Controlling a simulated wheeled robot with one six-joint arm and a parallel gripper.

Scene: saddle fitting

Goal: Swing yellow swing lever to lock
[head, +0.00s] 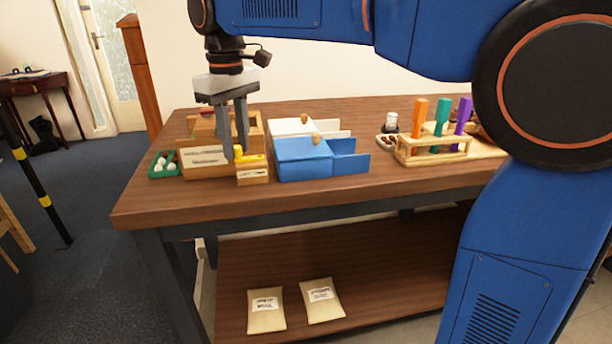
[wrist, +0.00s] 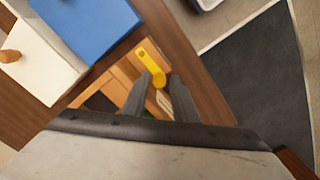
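The yellow swing lever (head: 254,158) sits on top of a small labelled wooden block (head: 252,176) at the front of the table. It also shows in the wrist view (wrist: 149,52), with its rounded knob end toward my gripper. My gripper (head: 236,154) points down over the lever's left end. In the wrist view my gripper's fingers (wrist: 161,76) are apart, with the knob between their tips and small gaps showing beside it. I cannot tell whether either finger touches the knob.
A larger labelled wooden box (head: 207,160) stands left of the lever, beside a green tray (head: 158,174) of white pieces. A blue box (head: 303,160) and a white box (head: 290,127) stand close on the right. A rack (head: 432,153) with coloured handles is farther right.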

